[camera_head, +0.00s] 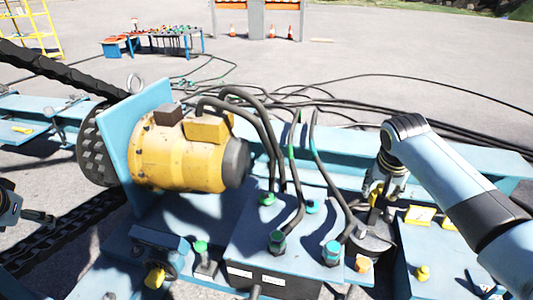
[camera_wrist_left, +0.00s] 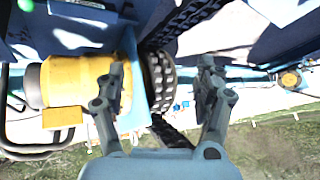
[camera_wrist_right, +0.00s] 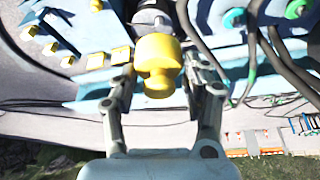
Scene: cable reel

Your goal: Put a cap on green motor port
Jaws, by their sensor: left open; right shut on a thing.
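My right gripper (camera_head: 378,192) is shut on a yellow cap-like piece, seen clearly between its fingers in the right wrist view (camera_wrist_right: 158,65). It holds it over a dark round fitting (camera_head: 370,242), right of the port box. A grey cylinder (camera_wrist_right: 150,20) shows just beyond the piece; I cannot tell whether they touch. The yellow motor (camera_head: 185,155) lies behind the box. My left gripper (camera_head: 42,216) is open and empty at the left edge.
The port box (camera_head: 240,245) also bears teal fittings (camera_head: 332,252). A separate green-topped fitting (camera_head: 200,247) stands left of it. Yellow caps (camera_head: 422,272) sit on the blue surface at right. Black hoses arch between motor and box.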

